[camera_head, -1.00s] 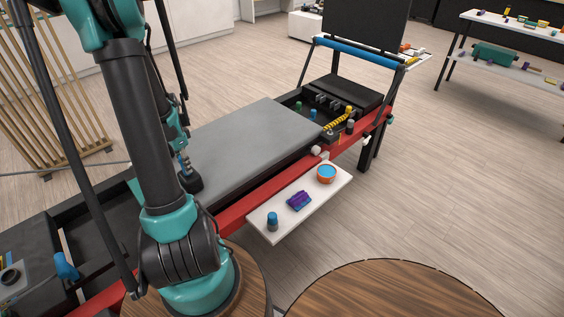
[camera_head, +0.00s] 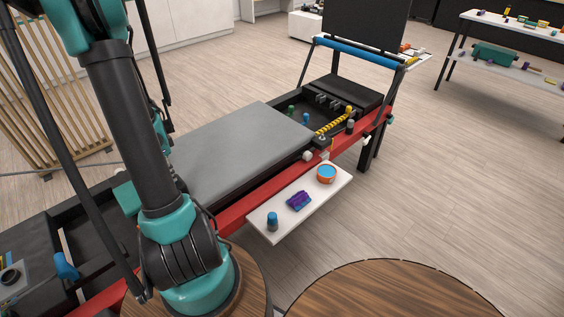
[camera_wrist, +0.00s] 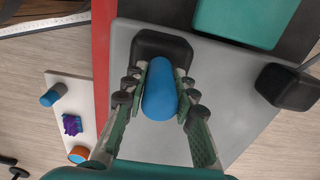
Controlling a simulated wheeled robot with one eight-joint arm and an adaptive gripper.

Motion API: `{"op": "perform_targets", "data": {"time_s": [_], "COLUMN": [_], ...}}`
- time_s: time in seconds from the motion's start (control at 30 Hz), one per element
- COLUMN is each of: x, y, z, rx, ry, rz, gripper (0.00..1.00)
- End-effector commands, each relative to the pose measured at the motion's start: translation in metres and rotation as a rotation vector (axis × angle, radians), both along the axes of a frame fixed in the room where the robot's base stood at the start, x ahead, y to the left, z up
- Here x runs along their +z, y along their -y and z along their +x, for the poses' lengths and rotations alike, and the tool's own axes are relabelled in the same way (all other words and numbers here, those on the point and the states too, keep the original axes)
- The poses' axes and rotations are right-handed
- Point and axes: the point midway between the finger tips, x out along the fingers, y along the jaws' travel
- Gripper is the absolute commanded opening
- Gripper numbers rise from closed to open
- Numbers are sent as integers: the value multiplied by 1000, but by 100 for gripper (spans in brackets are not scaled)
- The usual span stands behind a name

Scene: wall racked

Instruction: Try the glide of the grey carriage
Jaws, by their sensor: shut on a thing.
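The grey carriage (camera_head: 235,150) is a flat padded platform on a red-sided frame (camera_head: 265,185). It also shows in the wrist view (camera_wrist: 222,140). A blue rounded handle (camera_wrist: 160,90) stands by a black block (camera_wrist: 162,45) on the carriage. My gripper (camera_wrist: 160,95) is shut on this handle, with a finger at each side. In the head view the gripper is hidden behind my arm. A yellow coiled spring (camera_head: 335,123) stretches from the carriage's far end towards the foot end of the frame.
A white side shelf (camera_head: 278,230) holds a blue-topped cylinder (camera_head: 272,221), a purple item (camera_head: 299,201) and an orange tub (camera_head: 326,174). A second black block (camera_wrist: 287,87) and a teal pad (camera_wrist: 245,20) sit near the gripper. A round wooden table (camera_head: 385,290) stands in front.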

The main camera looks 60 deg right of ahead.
Motion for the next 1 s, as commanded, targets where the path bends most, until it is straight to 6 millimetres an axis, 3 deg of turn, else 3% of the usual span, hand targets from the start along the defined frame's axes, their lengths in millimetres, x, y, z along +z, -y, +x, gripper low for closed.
{"op": "perform_targets", "data": {"time_s": [0.77, 0.8, 0.93, 1.0], "x": [0, 0, 0, 0], "y": [-48, -47, -46, -46], "z": [16, 16, 16, 15], "rx": [3, 2, 1, 1], "ry": [3, 3, 2, 2], "rz": [3, 3, 3, 2], "gripper": [0, 32, 48, 51]}}
